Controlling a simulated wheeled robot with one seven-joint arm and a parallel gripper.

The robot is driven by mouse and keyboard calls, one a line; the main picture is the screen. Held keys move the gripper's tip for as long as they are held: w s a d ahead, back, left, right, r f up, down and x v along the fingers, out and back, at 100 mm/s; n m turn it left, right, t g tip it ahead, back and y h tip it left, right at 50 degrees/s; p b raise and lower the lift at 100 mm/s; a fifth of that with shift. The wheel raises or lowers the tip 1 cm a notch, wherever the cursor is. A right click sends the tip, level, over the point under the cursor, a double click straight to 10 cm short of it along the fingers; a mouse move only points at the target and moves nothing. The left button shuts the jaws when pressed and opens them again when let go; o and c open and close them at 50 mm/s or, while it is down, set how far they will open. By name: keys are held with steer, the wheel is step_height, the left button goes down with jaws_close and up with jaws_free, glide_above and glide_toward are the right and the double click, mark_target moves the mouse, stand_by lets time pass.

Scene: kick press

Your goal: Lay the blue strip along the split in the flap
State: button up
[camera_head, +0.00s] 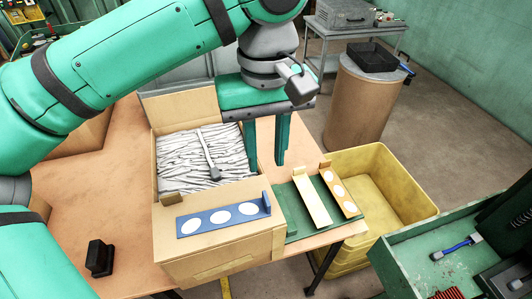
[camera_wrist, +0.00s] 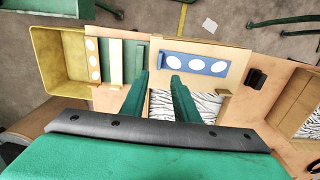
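The blue strip (camera_head: 222,219), with white ovals, lies on the tan front flap (camera_head: 255,236) of the open cardboard box (camera_head: 202,268). It runs lengthwise along the flap, with a small blue upright tab at its right end. It also shows flat on the flap in the wrist view (camera_wrist: 194,63). I cannot see a split; the strip may cover it. My gripper (camera_head: 265,160) points down at the box's right side, behind and above the strip. In the wrist view its green fingers (camera_wrist: 158,80) are apart with nothing between them, and the strip lies beyond them.
A green tray (camera_head: 295,222) right of the box holds a cream strip (camera_head: 311,200) and a brown strip with white ovals (camera_head: 340,193). A yellow bin (camera_head: 395,190) stands beyond. A grey-handled tool (camera_head: 208,150) lies on the box's striped filling. A black block (camera_head: 99,257) sits left.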

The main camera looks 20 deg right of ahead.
step_height(320, 180, up, 6)
steer(key=shift+r, duration=0.2)
stand_by(1.5)
stand_by(0.3)
